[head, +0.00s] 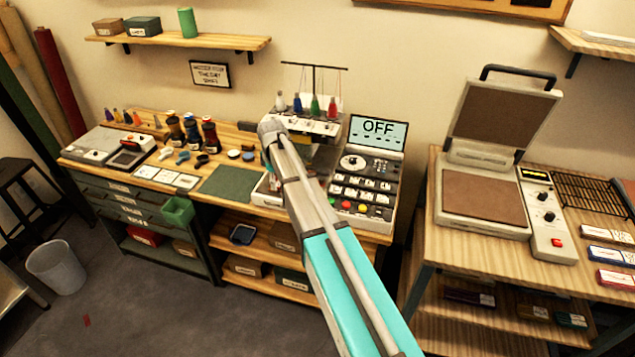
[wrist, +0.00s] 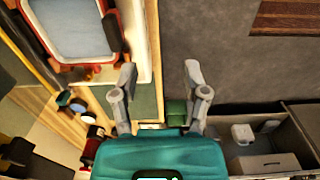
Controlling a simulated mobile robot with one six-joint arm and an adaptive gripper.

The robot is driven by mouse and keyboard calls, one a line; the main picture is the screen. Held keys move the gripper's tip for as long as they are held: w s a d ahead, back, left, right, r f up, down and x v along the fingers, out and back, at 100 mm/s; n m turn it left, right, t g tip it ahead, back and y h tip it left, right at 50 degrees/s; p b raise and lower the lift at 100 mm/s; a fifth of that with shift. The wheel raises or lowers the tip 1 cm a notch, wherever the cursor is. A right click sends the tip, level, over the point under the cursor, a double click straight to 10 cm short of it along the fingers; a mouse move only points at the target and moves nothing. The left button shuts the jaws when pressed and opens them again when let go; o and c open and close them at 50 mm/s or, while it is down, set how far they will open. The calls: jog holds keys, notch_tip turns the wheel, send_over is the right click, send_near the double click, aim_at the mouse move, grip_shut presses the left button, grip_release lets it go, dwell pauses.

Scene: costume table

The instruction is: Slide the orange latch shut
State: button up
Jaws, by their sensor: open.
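My gripper (wrist: 160,72) is open in the wrist view, with nothing between its two fingers. In the head view my arm reaches to the embroidery machine (head: 310,124) and hides part of it; my fingers cannot be made out there. A small orange-red part (head: 130,146) shows on a grey device at the left end of the bench. In the wrist view, a red-rimmed frame (wrist: 112,62) around a pale blue panel lies up and left of my fingers, apart from them.
The control panel (head: 362,190) with its OFF screen stands right of my arm. A green mat (head: 232,184) lies left of it, with spools further left. A heat press (head: 482,198) stands on the right table. A green bin (head: 178,210) hangs at the drawers.

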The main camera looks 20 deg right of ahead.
jog(key=shift+d, duration=0.2)
jog(key=c, duration=0.6)
jog(key=shift+d+m, duration=0.2)
jog(key=shift+m, duration=0.3)
grip_shut()
jog(key=s+d+m+t+y+b, duration=0.2)
jog(key=d+m+y, duration=0.1)
jog(key=d+m, duration=1.1)
jog(key=s+d+r+m+t+y+b, duration=0.1)
jog(key=s+d+m+t+y+b, duration=0.1)
jog(key=d+m, duration=1.1)
jog(key=shift+s+d+m+t+y, duration=0.55)
jog(key=shift+m+y, duration=0.55)
jog(key=shift+m, duration=2.9)
jog(key=shift+s+a, duration=0.1)
jog(key=shift+a, duration=0.05)
